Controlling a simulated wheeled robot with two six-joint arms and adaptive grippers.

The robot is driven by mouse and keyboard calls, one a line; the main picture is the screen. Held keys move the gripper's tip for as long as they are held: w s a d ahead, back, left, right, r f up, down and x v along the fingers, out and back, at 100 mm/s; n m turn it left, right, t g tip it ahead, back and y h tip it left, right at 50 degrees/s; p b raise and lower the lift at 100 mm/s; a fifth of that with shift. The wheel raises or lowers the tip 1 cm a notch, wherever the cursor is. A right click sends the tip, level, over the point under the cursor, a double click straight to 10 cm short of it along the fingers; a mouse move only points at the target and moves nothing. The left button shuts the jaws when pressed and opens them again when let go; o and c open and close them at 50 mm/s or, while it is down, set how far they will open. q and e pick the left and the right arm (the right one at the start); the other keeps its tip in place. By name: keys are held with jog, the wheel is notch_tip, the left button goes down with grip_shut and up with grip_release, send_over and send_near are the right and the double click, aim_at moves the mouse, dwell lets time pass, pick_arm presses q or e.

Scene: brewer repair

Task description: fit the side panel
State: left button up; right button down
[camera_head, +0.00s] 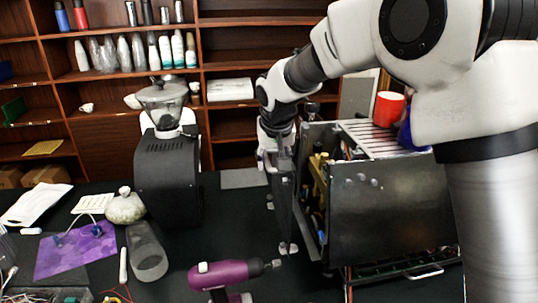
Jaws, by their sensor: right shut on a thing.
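The brewer (392,205) is a dark metal box with a slatted top, standing on the right of the dark table. Its left side is open, and yellow and other coloured inner parts (318,178) show there. My right gripper (277,152) comes down from above, left of the brewer, shut on the upper part of the dark side panel (284,200). The panel hangs upright, seen nearly edge-on, beside the open side. A gap shows between them low down; I cannot tell whether they touch higher up. The fingertips are partly hidden. My left gripper is not in view.
A purple drill (228,273) lies at the front, below the panel. A black grinder (168,175) stands to the left, near a clear cylinder (146,252) and a purple mat (75,250). A red cup (389,107) sits on the brewer. Shelves (120,95) stand behind.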

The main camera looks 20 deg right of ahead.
jog(key=shift+s+d+b, duration=0.2)
jog(key=shift+d+b, duration=0.05)
jog(key=shift+d, duration=0.7)
jog(key=shift+s+d+b, duration=0.2)
jog(key=shift+d+b, duration=0.05)
jog(key=shift+d, duration=0.7)
jog(key=shift+f, duration=0.1)
jog(key=shift+s+d, duration=0.15)
jog(key=shift+d, duration=0.1)
jog(key=shift+s+d, duration=0.1)
jog(key=shift+d, duration=0.55)
jog(key=shift+s+d, duration=0.15)
jog(key=shift+d, duration=0.4)
